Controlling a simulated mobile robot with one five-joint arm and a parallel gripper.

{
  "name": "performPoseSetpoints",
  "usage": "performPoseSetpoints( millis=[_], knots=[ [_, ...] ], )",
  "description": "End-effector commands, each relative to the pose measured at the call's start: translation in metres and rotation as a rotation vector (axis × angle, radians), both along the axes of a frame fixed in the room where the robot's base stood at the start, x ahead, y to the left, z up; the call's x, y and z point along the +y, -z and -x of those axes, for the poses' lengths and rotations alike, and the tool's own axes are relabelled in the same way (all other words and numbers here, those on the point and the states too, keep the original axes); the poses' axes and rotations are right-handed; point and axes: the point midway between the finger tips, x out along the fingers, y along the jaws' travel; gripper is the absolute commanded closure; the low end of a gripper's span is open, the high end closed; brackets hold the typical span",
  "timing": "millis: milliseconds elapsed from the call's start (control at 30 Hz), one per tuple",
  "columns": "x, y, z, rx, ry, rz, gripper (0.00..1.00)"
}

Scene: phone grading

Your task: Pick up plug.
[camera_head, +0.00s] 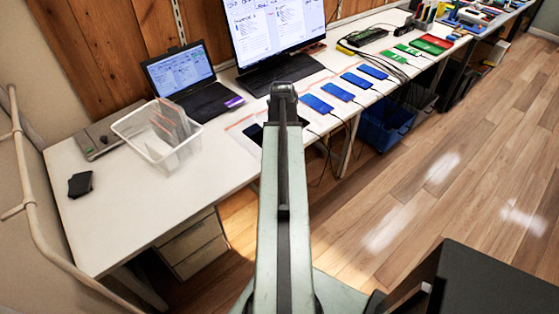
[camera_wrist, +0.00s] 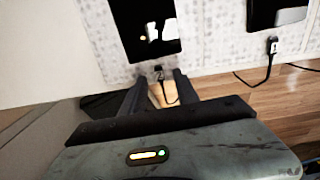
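A small dark plug (camera_wrist: 158,73) with a thin black cable lies at the near end of a dark phone (camera_wrist: 143,25) in the wrist view. I cannot tell whether it is seated in the phone. My gripper (camera_wrist: 159,78) is open, its two fingers apart, with the plug seen in the gap at the fingertips. No contact is visible. In the head view my gripper (camera_head: 283,92) is over the table's front edge and hides this plug. A second plug (camera_wrist: 272,46) with a black cable sits below another phone (camera_wrist: 278,12) on the right.
The white table (camera_head: 130,215) carries a clear bin (camera_head: 155,135), a laptop (camera_head: 190,85), a monitor (camera_head: 278,35) and a row of blue phones (camera_head: 317,104) with cables over the front edge. A blue crate (camera_head: 383,128) stands under it. The floor at right is open.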

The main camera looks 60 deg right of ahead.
Motion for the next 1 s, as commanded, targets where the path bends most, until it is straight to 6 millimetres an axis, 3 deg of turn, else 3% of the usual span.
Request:
performPoseSetpoints(
  millis=[633,767,800,1000],
  knots=[
    [-0.0004,0.0035,0.0006,0.000,0.001,0.000,0.63],
    [-0.0006,0.0027,0.0009,0.000,0.002,0.000,0.97],
    [-0.0006,0.0027,0.0009,0.000,0.002,0.000,1.00],
    [-0.0008,0.0027,0.0010,0.000,0.002,0.000,1.00]
  ],
)
